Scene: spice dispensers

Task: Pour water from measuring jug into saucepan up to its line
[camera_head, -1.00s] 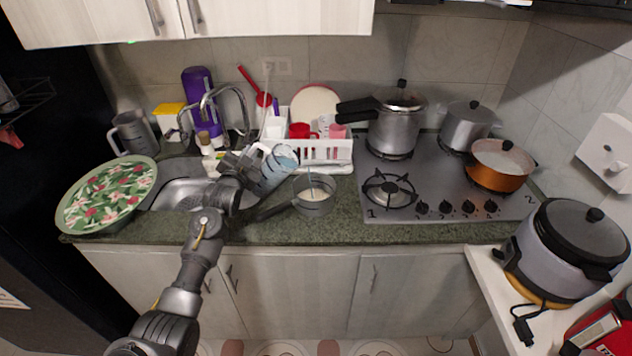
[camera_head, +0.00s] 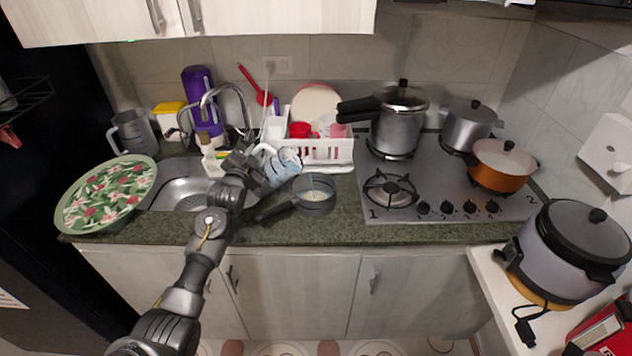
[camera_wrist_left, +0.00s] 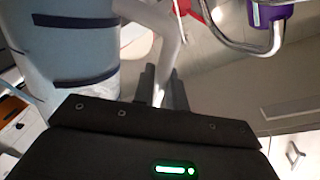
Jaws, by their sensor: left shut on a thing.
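The measuring jug (camera_head: 284,164) is clear with bluish water in it and is tilted toward the right, its mouth facing the saucepan. My left gripper (camera_head: 246,160) is shut on the jug's handle. In the left wrist view the jug (camera_wrist_left: 75,45) with dark bands fills the upper left, and its pale handle (camera_wrist_left: 160,25) runs down between the fingers (camera_wrist_left: 160,88). The small dark saucepan (camera_head: 314,203) stands on the counter, right of and below the jug. Some liquid shows inside it; its level against the line cannot be read. My right gripper is not in view.
A white dish rack (camera_head: 322,152) with cups stands behind the saucepan. The sink (camera_head: 180,192) and faucet (camera_head: 243,105) are to the left, with a floral tray (camera_head: 107,195) beyond. The stove (camera_head: 440,195) with several pots is at right.

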